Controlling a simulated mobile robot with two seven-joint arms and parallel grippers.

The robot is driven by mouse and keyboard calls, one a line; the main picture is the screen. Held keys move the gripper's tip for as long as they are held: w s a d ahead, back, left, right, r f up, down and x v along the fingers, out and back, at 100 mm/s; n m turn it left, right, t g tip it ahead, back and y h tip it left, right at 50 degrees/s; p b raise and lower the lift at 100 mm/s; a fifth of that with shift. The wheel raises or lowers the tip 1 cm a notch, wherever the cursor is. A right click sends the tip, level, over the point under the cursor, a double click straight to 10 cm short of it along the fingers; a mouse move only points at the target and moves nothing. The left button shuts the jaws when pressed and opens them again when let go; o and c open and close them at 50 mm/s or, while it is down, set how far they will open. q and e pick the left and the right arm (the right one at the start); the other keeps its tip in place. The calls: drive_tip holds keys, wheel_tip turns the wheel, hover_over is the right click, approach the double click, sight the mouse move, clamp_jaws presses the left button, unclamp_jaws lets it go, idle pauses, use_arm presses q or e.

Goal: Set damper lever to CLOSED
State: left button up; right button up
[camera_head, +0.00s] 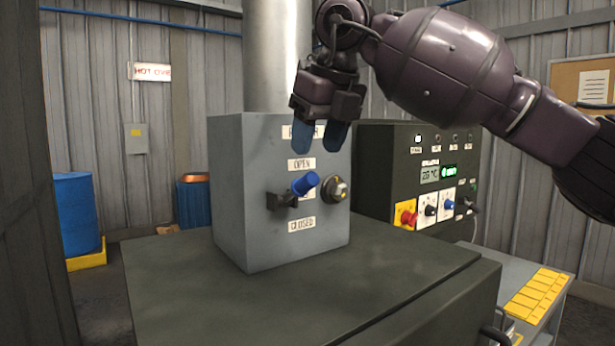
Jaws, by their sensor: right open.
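The damper box (235,190) is a grey metal box on a dark cabinet top, with a steel duct above it. Its front face has an OPEN label (301,164) above and a CLOSED label (302,224) below. The damper lever (305,184) has a blue grip and dark metal parts beside a round hub (336,190). It sits between the two labels and partly covers a middle label. My right gripper (319,138) is open, its blue fingertips pointing down above the lever and apart from it. It partly hides the top label. My left gripper is out of view.
A control panel (435,170) with a display and coloured knobs stands right of the box. The cabinet top (290,295) in front is clear. A yellow-marked surface (535,293) is at lower right. Blue barrels (74,215) stand behind at left.

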sight(307, 178)
drive_tip(key=x, duration=0.7)
drive_tip(key=shift+f+p, duration=0.1)
drive_tip(key=shift+p, duration=0.25)
clamp_jaws()
